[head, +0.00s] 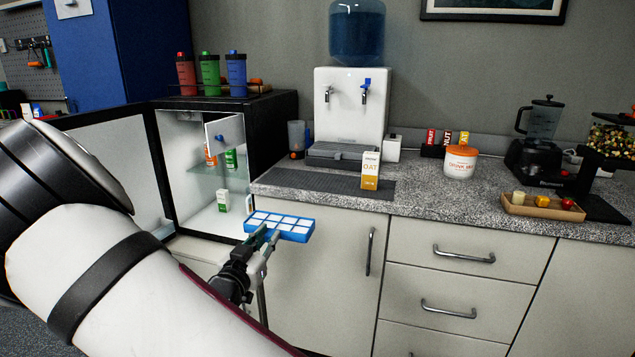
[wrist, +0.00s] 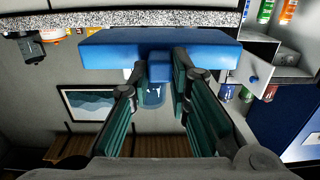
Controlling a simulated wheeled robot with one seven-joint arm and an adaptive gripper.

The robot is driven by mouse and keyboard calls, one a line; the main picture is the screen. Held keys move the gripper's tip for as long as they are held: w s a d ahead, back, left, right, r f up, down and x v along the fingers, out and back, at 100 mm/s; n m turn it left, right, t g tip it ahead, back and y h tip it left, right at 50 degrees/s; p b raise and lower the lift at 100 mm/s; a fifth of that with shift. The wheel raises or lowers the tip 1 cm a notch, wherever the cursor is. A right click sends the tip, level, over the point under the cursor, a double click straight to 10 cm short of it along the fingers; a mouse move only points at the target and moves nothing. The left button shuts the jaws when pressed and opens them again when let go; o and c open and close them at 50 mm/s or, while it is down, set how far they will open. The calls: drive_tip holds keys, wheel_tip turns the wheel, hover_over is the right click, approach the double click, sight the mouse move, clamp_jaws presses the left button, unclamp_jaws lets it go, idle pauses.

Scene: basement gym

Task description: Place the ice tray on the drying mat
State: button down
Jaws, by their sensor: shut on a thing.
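The ice tray (head: 290,234) is blue with white cells and looks roughly level. My gripper (head: 264,238) is shut on its near side and holds it in the air, in front of the cabinet door and below the counter edge. In the wrist view the tray (wrist: 105,52) shows edge-on across the ends of the fingers (wrist: 160,75). The drying mat (head: 310,180) looks like the dark grey mat on the counter, in front of the water dispenser, above and behind the tray. An oat carton (head: 371,171) stands at its right end.
The mini fridge (head: 274,108) stands open at left, its small inner freezer door (head: 226,134) ajar. The water dispenser (head: 350,110) stands behind the mat. A white tub (head: 460,163) and a wooden tray (head: 520,208) are further right. The mat's left and middle are clear.

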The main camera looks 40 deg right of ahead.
drive_tip(key=w+d+r, duration=0.3)
drive_tip(key=d+r, duration=0.1)
drive_tip(key=d, duration=0.3)
drive_tip(key=w+d+r, duration=0.3)
drive_tip(key=d, duration=0.4)
drive_tip(key=b, duration=0.3)
hover_over(304, 187)
drive_tip(key=shift+s+f, duration=0.15)
drive_tip(key=shift+f, duration=0.35)
drive_tip(key=shift+w+d+f, duration=0.15)
drive_tip(key=shift+w, duration=0.15)
wheel_tip(304, 187, down, 3)
drive_tip(key=shift+f+b, duration=0.15)
drive_tip(key=shift+b, duration=0.25)
drive_tip(key=c, duration=1.5)
unclamp_jaws()
drive_tip(key=shift+s, duration=0.1)
